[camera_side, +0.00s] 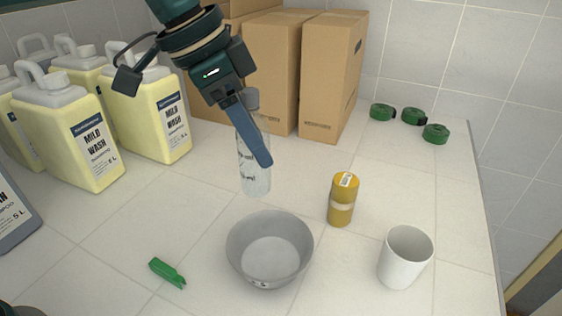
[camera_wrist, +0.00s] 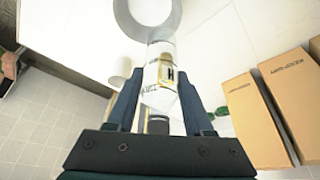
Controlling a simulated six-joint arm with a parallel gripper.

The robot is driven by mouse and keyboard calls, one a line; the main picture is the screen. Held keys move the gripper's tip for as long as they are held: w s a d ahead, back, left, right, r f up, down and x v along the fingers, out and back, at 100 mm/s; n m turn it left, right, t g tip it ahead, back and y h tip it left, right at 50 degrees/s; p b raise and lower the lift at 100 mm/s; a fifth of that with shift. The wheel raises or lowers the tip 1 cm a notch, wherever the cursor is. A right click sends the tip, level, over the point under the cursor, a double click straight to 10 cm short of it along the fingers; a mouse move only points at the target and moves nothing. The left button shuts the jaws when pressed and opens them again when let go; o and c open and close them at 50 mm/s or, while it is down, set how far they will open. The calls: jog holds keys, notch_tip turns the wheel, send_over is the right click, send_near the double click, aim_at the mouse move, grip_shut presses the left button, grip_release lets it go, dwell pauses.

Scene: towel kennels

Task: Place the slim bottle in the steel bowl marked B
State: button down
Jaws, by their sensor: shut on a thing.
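My gripper (camera_side: 259,157) is shut on a slim clear bottle (camera_side: 256,181) with dark print and a grey cap. The bottle hangs nearly upright above the table, behind the steel bowl in the side view. One finger covers part of it. The grey steel bowl (camera_side: 270,228) stands empty on the table; a small dark mark on its front is too small to read. In the wrist view the bottle (camera_wrist: 158,98) is between both fingers, and part of the bowl (camera_wrist: 172,24) shows at the top edge.
A yellow cylinder (camera_side: 341,205) and a white cup (camera_side: 405,262) stand right of the bowl. A green clip (camera_side: 167,272) lies to its left. Large yellow jugs (camera_side: 146,120) and cardboard boxes (camera_side: 331,80) stand behind. Several green rolls (camera_side: 435,134) lie at the back right.

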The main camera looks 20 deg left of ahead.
jog(key=shift+m, duration=0.4)
jog(key=shift+s+d+f, duration=0.3)
jog(key=shift+d+f, duration=0.15)
jog(key=shift+f, duration=1.8)
jog(key=shift+s+d+f, duration=0.25)
jog(key=shift+d+f, duration=0.25)
jog(key=shift+f, duration=1.8)
jog(key=shift+s+d+f, duration=0.3)
jog(key=shift+d+f, duration=0.15)
jog(key=shift+f, duration=1.8)
jog(key=shift+c, duration=1)
grip_release()
jog(key=shift+s+a, duration=0.6)
jog(key=shift+a, duration=0.2)
jog(key=shift+s+a, duration=0.55)
jog(key=shift+a, duration=0.2)
